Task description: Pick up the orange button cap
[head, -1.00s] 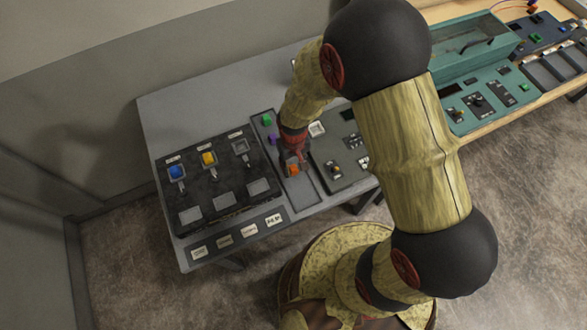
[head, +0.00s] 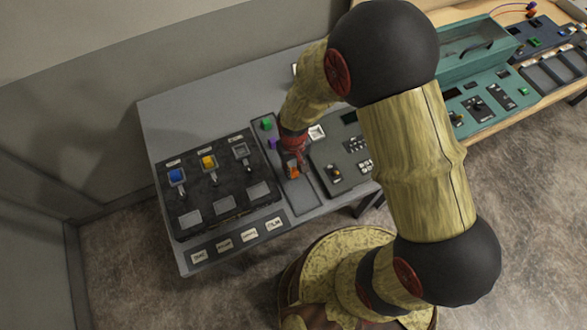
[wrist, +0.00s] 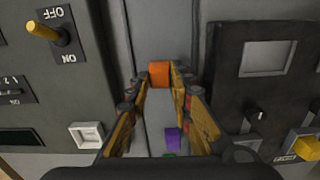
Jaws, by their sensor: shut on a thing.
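The orange button cap (wrist: 159,73) is between the two fingertips of my gripper (wrist: 160,85) in the wrist view, and the fingers are shut on it. In the head view the orange cap (head: 293,171) shows at the tip of my gripper (head: 293,163), over the narrow grey tray (head: 303,197). I cannot tell whether the cap is clear of the tray floor. A purple cap (wrist: 172,137) and a green cap (wrist: 169,155) lie in the same tray; the green one also shows in the head view (head: 266,124).
Left of the tray is a black console (head: 213,185) with blue and yellow caps in two sockets and a third, empty-looking socket (head: 241,150). Right of the tray is a grey panel (head: 345,165) with switches. A teal console (head: 480,60) stands on a farther wooden table.

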